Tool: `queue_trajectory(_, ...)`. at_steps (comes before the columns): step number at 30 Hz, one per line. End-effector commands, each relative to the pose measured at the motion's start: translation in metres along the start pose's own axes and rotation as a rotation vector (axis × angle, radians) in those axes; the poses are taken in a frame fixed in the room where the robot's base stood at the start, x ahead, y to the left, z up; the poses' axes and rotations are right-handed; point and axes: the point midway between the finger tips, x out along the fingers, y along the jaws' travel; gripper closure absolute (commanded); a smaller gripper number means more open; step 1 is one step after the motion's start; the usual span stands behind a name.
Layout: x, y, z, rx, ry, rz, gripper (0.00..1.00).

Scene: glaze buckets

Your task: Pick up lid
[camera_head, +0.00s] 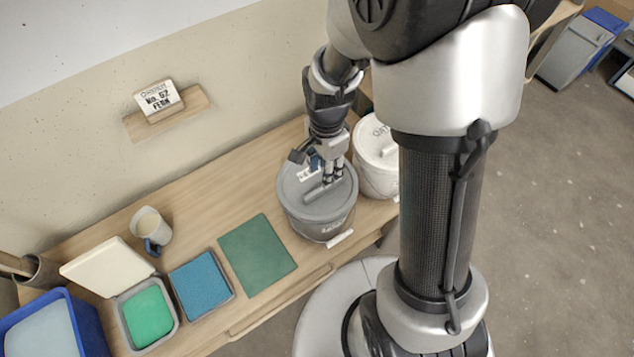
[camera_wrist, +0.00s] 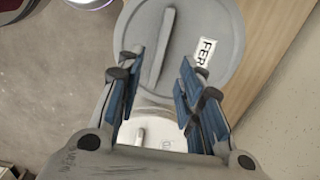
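A grey round lid (camera_head: 300,190) sits on a grey bucket (camera_head: 322,225) on the wooden bench. The lid has a raised bar handle (camera_head: 314,194) and a white label, partly readable as "FER" in the wrist view. The lid (camera_wrist: 215,35) and its handle (camera_wrist: 161,50) also show in the wrist view, just beyond the fingertips. My gripper (camera_head: 333,176) is over the lid near the handle's end. In the wrist view my gripper (camera_wrist: 162,80) is open, its blue-padded fingers apart with nothing between them. Whether the fingertips touch the lid cannot be told.
A white lidded bucket (camera_head: 375,175) stands close on the right of the grey one. A sign (camera_head: 158,100) reading "No. 62 FERN" stands on a wall shelf.

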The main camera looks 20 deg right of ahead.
Motion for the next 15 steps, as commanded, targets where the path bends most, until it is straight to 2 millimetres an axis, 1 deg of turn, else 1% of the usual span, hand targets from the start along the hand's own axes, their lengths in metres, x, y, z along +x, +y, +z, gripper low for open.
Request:
queue_trajectory(1,0.012,0.001,0.0,0.0,-0.001,0.003,0.66)
queue_trajectory(3,0.02,0.0,0.0,0.0,0.0,0.001,0.66)
queue_trajectory(11,0.033,0.0,0.0,-0.001,0.0,0.0,0.66)
queue_trajectory(15,0.052,0.001,-0.001,-0.001,-0.001,0.002,0.66)
